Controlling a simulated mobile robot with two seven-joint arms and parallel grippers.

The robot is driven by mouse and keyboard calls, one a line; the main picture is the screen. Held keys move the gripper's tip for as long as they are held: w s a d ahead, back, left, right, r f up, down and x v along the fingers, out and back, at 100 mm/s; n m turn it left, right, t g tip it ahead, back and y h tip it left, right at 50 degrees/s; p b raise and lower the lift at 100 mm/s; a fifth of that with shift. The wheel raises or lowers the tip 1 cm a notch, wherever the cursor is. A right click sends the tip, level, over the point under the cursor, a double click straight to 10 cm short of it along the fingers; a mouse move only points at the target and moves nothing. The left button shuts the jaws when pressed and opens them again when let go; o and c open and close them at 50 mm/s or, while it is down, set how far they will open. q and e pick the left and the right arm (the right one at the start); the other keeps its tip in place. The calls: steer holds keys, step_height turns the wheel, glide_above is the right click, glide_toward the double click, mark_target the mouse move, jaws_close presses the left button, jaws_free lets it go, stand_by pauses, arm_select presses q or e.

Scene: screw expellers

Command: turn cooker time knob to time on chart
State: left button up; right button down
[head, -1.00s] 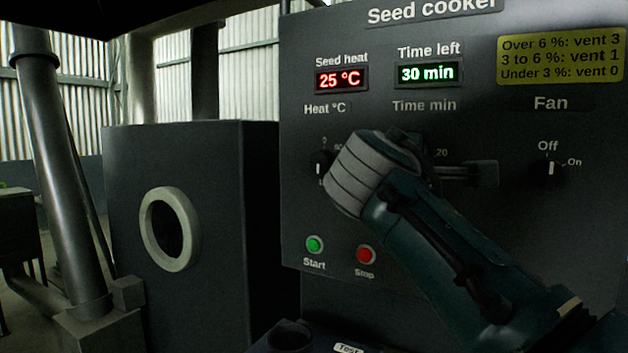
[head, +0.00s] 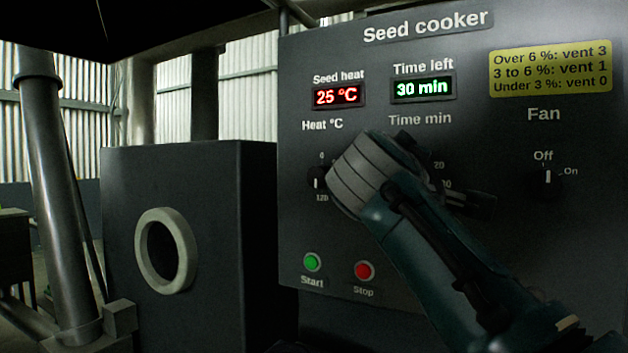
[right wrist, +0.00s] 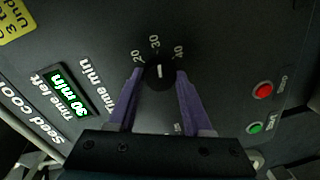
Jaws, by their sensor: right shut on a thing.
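The time knob (right wrist: 160,79) is a black dial under "Time min" on the seed cooker panel (head: 318,238). In the right wrist view its white mark points up, close to 30, with 20 and 40 on either side. My right gripper (right wrist: 157,75) is shut on the knob, one purple finger on each side. In the head view my right wrist hides the knob. The time display (head: 423,87) reads 30 min. A yellow chart (head: 550,73) pairs percentages with vent numbers; I see no times on it. My left gripper is out of view.
The heat knob (head: 317,181) sits left of my wrist and the fan switch (head: 548,178) right. Green start (head: 312,262) and red stop (head: 364,271) buttons are below. A dark box with a round pale ring (head: 147,250) stands left.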

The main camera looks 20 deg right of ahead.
steer(key=shift+c, duration=1.6)
jaws_free()
steer(key=b+v, duration=0.1)
steer(key=v, duration=0.9)
steer(key=shift+d+f, duration=0.1)
